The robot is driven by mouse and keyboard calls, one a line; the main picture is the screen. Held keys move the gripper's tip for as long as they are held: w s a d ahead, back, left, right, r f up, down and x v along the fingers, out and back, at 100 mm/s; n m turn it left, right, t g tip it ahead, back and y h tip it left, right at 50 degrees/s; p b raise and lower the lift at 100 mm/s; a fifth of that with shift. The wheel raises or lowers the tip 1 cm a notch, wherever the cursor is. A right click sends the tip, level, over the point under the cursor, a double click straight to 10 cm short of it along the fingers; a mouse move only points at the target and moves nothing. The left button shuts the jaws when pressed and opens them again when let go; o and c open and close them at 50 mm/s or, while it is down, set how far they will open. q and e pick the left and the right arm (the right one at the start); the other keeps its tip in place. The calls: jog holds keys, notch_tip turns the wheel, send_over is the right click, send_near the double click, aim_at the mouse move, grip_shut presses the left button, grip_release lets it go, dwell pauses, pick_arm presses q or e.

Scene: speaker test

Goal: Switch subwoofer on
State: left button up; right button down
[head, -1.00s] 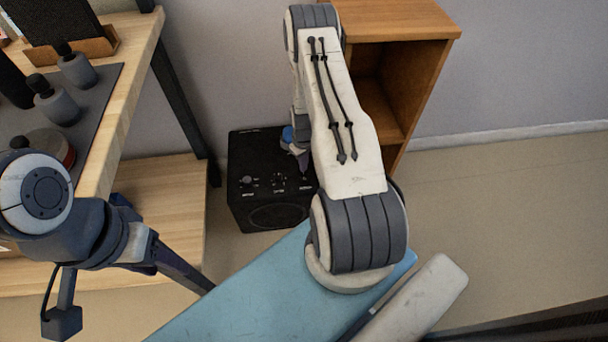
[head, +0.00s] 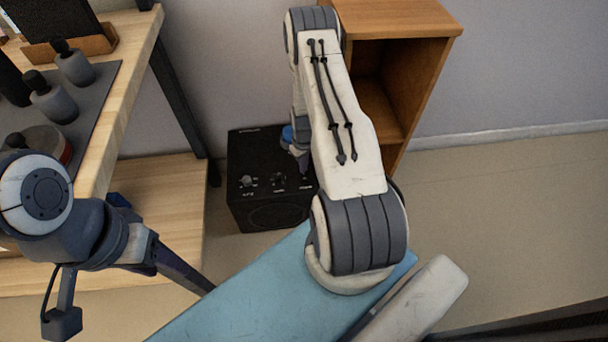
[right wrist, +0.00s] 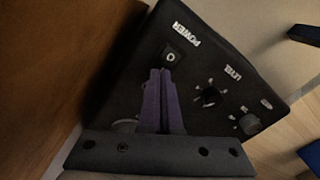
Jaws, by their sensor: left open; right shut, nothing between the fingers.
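The subwoofer (head: 262,180) is a black box on the floor, with controls on its top panel. In the right wrist view its panel (right wrist: 207,65) shows a small dark POWER switch (right wrist: 170,57) with a pale round mark. My right gripper (head: 303,167) is over the panel's right side, partly hidden by my arm. In the right wrist view its shut, empty fingers (right wrist: 163,75) point at the switch, tips at its lower edge. I cannot tell whether they touch it. My left gripper (head: 180,268) is open at the lower left, away from the subwoofer.
A LEVEL knob (right wrist: 210,96) and another knob (right wrist: 250,124) sit beside the switch. A wooden cabinet (head: 400,20) stands close on the right. A wooden table (head: 128,85) with several bottles and a lower shelf (head: 165,190) is on the left. Floor at right is clear.

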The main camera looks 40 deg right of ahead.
jog(key=shift+f, duration=0.4)
jog(key=shift+r, duration=0.2)
notch_tip(320, 180, up, 7)
jog(key=p, duration=0.5)
jog(key=shift+f, duration=0.1)
dwell(0.5)
